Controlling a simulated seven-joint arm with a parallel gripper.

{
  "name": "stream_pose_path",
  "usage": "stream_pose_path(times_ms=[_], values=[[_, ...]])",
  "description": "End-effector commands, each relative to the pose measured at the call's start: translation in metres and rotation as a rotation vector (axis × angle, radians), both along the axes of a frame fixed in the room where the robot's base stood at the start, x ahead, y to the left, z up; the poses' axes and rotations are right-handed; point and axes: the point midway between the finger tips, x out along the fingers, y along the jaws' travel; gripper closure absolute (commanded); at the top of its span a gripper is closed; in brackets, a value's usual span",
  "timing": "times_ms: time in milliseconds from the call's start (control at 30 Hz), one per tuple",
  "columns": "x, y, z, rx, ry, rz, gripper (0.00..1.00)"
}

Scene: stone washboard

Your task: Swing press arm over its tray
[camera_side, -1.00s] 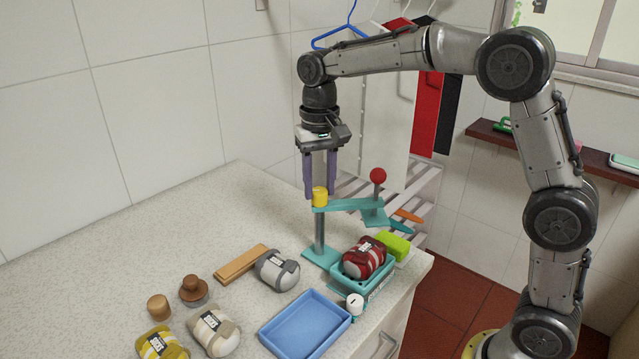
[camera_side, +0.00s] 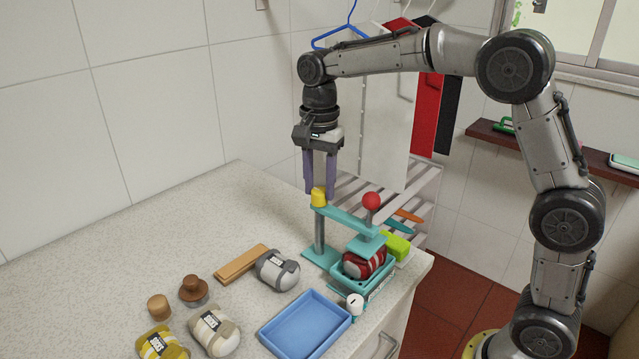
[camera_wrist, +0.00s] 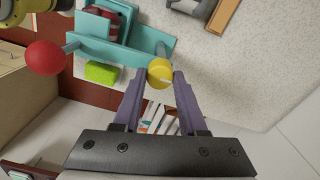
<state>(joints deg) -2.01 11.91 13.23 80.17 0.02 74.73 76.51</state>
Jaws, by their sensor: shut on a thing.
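The teal press arm (camera_side: 345,220) reaches from its post (camera_side: 319,238) to a press plate with a red ball (camera_side: 371,201) on top. The plate hangs over the teal tray (camera_side: 338,282), above the red striped bundle (camera_side: 362,264) in it and partly hiding it. Whether they touch I cannot tell. My gripper (camera_side: 319,193) is shut on the yellow knob (camera_side: 318,199) at the top of the post. In the wrist view the purple fingers sit on both sides of the yellow knob (camera_wrist: 159,72). The teal arm (camera_wrist: 115,48) and red ball (camera_wrist: 44,57) show at left there.
A blue tray (camera_side: 304,324) is empty in front. A grey bundle (camera_side: 277,270), a wooden block (camera_side: 241,263), brown pieces (camera_side: 193,290) and other bundles (camera_side: 214,332) lie left. A lime sponge (camera_side: 396,246) is behind the teal tray. The counter's back left is clear.

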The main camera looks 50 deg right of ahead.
Motion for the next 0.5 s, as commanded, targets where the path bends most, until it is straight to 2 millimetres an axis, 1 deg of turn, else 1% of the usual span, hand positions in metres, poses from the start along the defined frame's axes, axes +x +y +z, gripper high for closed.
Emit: stream_pose_path(times_ms=[200,500], values=[[0.0004,0.0001,0.0022,-0.001,-0.005,-0.051,1.0],[0.0004,0.0,0.0023,0.0,-0.005,-0.065,1.0]])
